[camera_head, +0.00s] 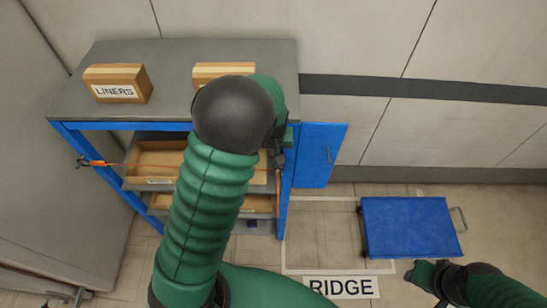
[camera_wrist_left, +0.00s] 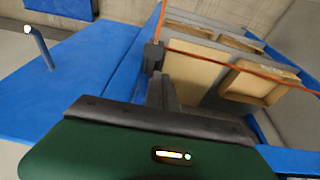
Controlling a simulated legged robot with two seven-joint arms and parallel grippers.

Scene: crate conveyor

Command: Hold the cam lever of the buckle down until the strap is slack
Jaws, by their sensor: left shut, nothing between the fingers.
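The orange strap (camera_head: 112,164) runs across the open front of the blue shelf unit, from a hook at the left post; its middle is behind my left arm. In the left wrist view the strap (camera_wrist_left: 240,66) looks straight and leads to a dark buckle (camera_wrist_left: 153,57) by the blue post. I cannot make out the cam lever apart from the buckle's body. My left gripper (camera_head: 277,163) is by the unit's right post. In the left wrist view its fingers (camera_wrist_left: 163,82) are shut and empty, close below the buckle; contact is unclear. My right gripper (camera_head: 422,274) is low at the right, away from the strap.
The shelf unit's grey top (camera_head: 165,65) carries a LINERS box (camera_head: 117,84) and a second box (camera_head: 222,70). Wooden trays (camera_head: 155,160) sit on the shelves. A blue door panel (camera_head: 319,155) stands open at the right. A blue cart (camera_head: 412,227) stands near the RIDGE floor sign (camera_head: 341,287).

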